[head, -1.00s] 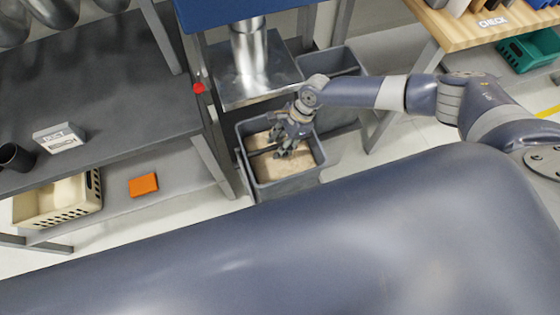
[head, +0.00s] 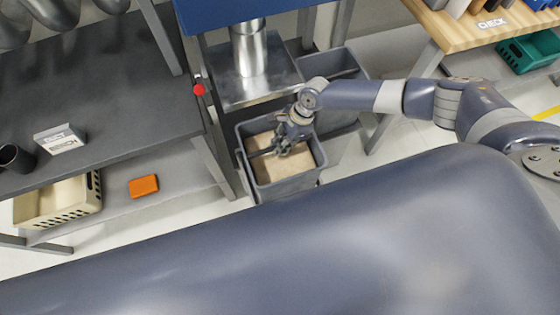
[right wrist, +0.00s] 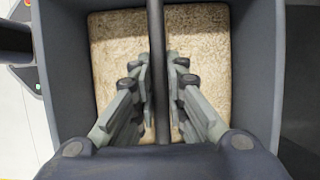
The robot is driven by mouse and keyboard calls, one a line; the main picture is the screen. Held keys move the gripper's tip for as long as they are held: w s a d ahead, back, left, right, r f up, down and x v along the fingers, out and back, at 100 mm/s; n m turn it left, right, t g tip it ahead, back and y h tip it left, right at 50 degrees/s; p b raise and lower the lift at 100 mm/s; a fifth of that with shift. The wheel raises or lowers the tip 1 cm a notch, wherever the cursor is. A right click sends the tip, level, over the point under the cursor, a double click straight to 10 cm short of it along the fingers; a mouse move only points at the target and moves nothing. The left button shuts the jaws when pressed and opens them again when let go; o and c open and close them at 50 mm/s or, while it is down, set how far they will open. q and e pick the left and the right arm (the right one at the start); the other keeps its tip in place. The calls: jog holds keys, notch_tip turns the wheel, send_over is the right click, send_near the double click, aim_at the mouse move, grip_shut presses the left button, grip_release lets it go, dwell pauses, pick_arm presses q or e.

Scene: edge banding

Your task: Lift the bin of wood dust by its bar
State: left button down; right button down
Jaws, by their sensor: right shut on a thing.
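A dark bar (right wrist: 156,60) runs across the bin's opening. My right gripper (head: 283,148) is over the bin, with its fingers pointing down at the bar. In the right wrist view its two fingers (right wrist: 160,85) lie on both sides of the bar, shut on it. My left gripper is not in view.
A second grey bin (head: 340,66) stands behind, beside the metal duct (head: 248,50). A table leg (head: 213,165) is close to the bin's left side. A dark workbench (head: 90,90) is at left, with a cream crate (head: 60,200) and an orange box (head: 143,186) below.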

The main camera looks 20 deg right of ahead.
jog(key=shift+w+r, duration=0.15)
jog(key=shift+r, duration=0.1)
